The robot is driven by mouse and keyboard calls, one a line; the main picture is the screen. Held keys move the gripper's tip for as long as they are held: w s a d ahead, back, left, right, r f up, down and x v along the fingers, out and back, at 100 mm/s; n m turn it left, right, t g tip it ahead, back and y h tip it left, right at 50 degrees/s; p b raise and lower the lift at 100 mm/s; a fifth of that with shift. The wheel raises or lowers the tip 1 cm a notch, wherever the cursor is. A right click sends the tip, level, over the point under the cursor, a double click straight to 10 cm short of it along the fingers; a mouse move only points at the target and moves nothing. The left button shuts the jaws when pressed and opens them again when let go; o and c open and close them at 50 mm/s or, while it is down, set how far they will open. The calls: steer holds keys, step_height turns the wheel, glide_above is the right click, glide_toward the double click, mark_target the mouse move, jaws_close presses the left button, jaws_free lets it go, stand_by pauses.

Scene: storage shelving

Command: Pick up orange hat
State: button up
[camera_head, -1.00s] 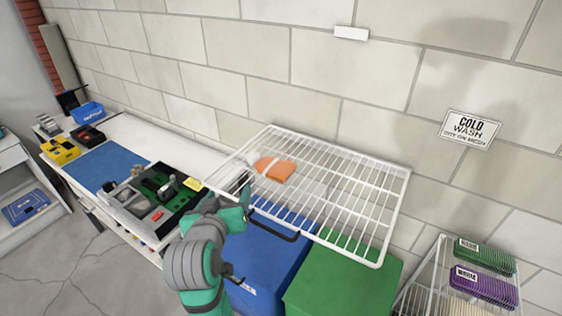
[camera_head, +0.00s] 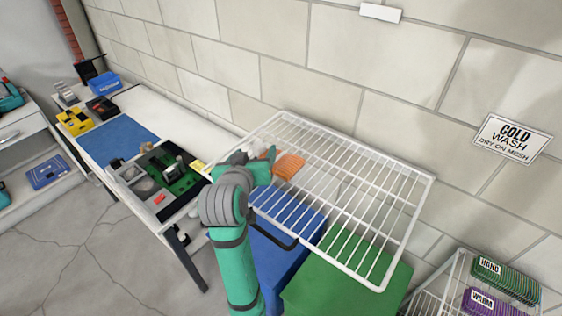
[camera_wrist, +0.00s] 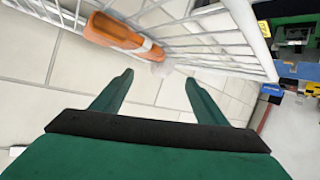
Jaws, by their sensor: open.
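The orange hat (camera_head: 289,165) lies on the white wire rack (camera_head: 372,215), near the rack's back left part. The rack's wires (camera_wrist: 205,40) cross the wrist view just past the fingers.
A blue bin (camera_head: 277,255) and a green bin (camera_head: 345,280) stand under the rack. A workbench with a blue mat (camera_head: 117,140) and tools is at left. A block wall is close behind the rack.

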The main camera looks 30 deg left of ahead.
mark_target(261, 150)
steer(key=w, duration=0.1)
steer(key=w+f, duration=0.2)
steer(key=w, duration=0.1)
steer(key=shift+a+f, duration=0.1)
steer(key=shift+a, duration=0.3)
steer(key=shift+w+a+f, duration=0.15)
steer(key=shift+w+a, duration=0.15)
steer(key=shift+w, duration=0.05)
steer(key=shift+s+a, duration=0.1)
steer(key=c, duration=1.2)
